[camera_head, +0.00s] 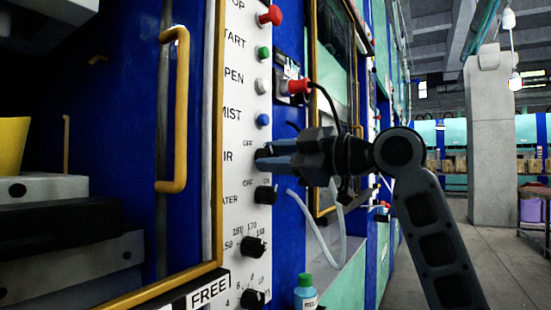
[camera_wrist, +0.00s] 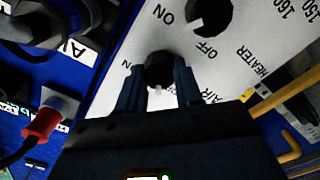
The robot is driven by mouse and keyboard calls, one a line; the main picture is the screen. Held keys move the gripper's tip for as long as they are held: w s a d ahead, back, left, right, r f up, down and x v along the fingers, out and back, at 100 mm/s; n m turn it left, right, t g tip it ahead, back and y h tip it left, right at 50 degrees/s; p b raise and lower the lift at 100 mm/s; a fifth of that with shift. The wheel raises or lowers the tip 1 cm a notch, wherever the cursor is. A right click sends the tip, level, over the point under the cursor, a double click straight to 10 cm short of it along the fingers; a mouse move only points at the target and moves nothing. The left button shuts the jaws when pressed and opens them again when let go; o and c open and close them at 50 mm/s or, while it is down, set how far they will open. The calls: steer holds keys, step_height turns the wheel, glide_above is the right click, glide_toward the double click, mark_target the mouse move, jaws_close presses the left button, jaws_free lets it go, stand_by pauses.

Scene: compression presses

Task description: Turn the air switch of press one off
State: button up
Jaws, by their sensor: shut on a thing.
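The air switch is a round black knob (camera_wrist: 160,66) on the white control panel (camera_head: 236,100), beside the "AIR" label. My gripper (camera_wrist: 160,88) is shut on this knob, one dark finger on each side of it. A small pale mark shows at the knob's lower edge in the wrist view; I cannot tell for certain which setting it marks. In the head view my gripper (camera_head: 262,158) meets the panel at the air row and hides the knob.
The heater knob (camera_wrist: 211,15) sits close beside the air switch. Red, green, white and blue buttons (camera_head: 263,120) are above my gripper. A yellow door handle (camera_head: 173,110) stands to the left. A red plug with a black cable (camera_head: 298,87) hangs near my wrist. A green-capped bottle (camera_head: 305,292) stands below.

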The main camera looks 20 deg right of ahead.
steer(key=o, duration=1)
steer(key=shift+o, duration=0.2)
steer(key=shift+s, duration=0.1)
steer(key=v, duration=0.7)
steer(key=shift+s+d, duration=0.25)
steer(key=shift+f, duration=0.1)
